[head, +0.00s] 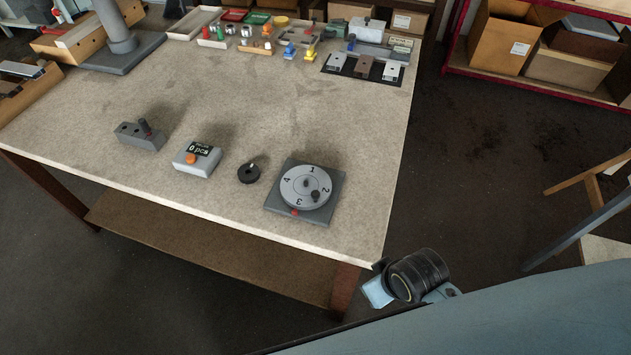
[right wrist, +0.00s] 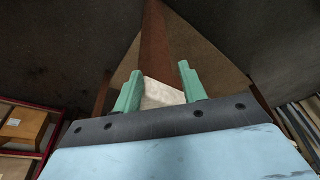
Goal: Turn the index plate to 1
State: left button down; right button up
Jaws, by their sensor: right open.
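The index plate (head: 300,180) is a round light grey disc marked 1, 2, 3 and 4, on a square dark grey base (head: 274,206) near the table's front right corner. Its 1 is at the far side and its 3 at the near side, closest to a red mark (head: 294,213) on the base's front edge. A dark knob (head: 315,195) stands on the disc just below the 2. My right gripper (right wrist: 161,85) is open and empty in the right wrist view, its green fingers apart. In the head view my right wrist is beyond the table's front right corner, away from the plate. My left gripper is out of view.
Left of the plate on the table (head: 290,115) are a black round dial (head: 248,174), a counter box (head: 190,165) reading 0 pcs and a grey block (head: 136,139). Trays and small parts fill the back. The table's middle is clear.

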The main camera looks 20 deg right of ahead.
jog(key=w+a+r+n+y+p, duration=0.1)
jog(key=w+a+r+n+p, duration=0.2)
jog(key=r, duration=0.7)
jog(key=w+a+r+n+g+y+b, duration=0.1)
jog(key=w+a+r+n, duration=0.1)
jog(key=w+a+n, duration=0.35)
jog(key=w+a+r+n+y, duration=0.1)
jog(key=w+a+n+y, duration=0.15)
jog(key=a+n, duration=0.6)
jog(key=n+g+h, duration=0.2)
jog(key=n+h, duration=0.3)
jog(key=n, duration=1.3)
send_near(316, 193)
pick_arm(q)
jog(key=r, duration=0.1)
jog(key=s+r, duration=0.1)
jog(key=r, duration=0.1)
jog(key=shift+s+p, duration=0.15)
jog(key=shift+p, duration=0.2)
pick_arm(e)
notch_tip(316, 193, down, 9)
jog(key=shift+w+a+r, duration=0.1)
jog(key=shift+w+r, duration=0.05)
grip_shut()
